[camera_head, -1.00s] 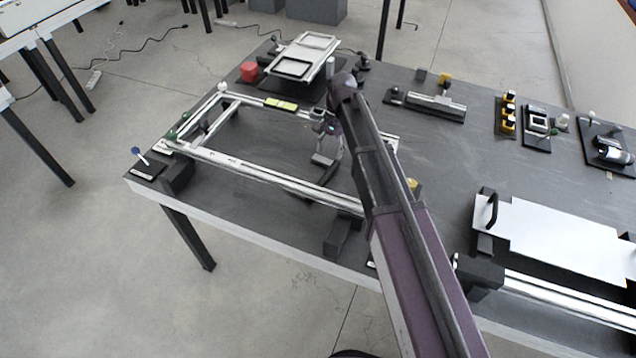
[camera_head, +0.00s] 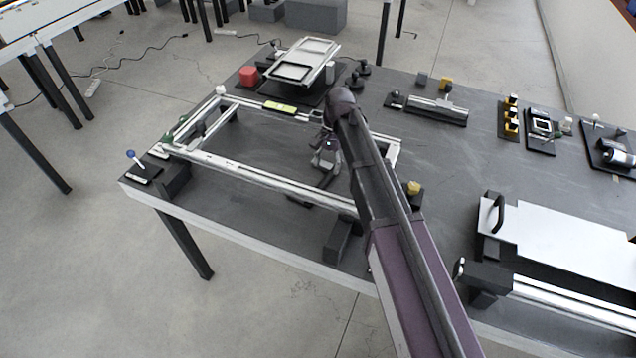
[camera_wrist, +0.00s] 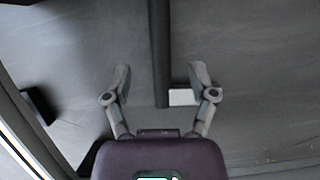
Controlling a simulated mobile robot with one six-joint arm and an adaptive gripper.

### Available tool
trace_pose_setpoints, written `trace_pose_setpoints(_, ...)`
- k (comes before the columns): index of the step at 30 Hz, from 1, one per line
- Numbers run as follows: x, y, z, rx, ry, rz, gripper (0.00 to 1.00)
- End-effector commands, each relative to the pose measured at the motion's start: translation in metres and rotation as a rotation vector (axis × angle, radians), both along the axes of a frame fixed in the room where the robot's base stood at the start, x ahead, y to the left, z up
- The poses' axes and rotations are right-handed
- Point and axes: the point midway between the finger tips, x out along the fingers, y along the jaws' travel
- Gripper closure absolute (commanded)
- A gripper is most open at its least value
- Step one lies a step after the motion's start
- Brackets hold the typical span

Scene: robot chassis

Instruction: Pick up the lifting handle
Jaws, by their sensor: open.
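My gripper (camera_head: 325,165) hangs over the dark table inside the silver rectangular frame. It also shows in the wrist view (camera_wrist: 160,78), with its two grey fingers spread and nothing held between them. A long dark bar (camera_wrist: 159,45) runs down from the top of the wrist view, and its end lies between the fingers in the picture. I cannot tell the height gap. A small white block (camera_wrist: 183,97) is beside the bar's end, partly behind the right finger. A dark bar (camera_head: 313,201) shows under my gripper in the head view. I cannot be sure that this bar is the lifting handle.
The silver frame (camera_head: 265,172) rests on dark blocks around my gripper. A white plate with a black upright handle (camera_head: 496,213) is at the right. A red block (camera_head: 249,76) and a raised tray (camera_head: 304,58) stand at the back.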

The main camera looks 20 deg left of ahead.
Motion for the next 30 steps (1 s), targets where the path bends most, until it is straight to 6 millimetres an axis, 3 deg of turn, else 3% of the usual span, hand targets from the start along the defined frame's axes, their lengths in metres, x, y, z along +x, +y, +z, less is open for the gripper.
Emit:
trace_pose_setpoints(21, -0.018, 0.003, -0.045, 0.0, 0.0, 0.0, 0.26)
trace_pose_setpoints(30, -0.02, 0.003, -0.048, 0.0, 0.0, 0.0, 0.26)
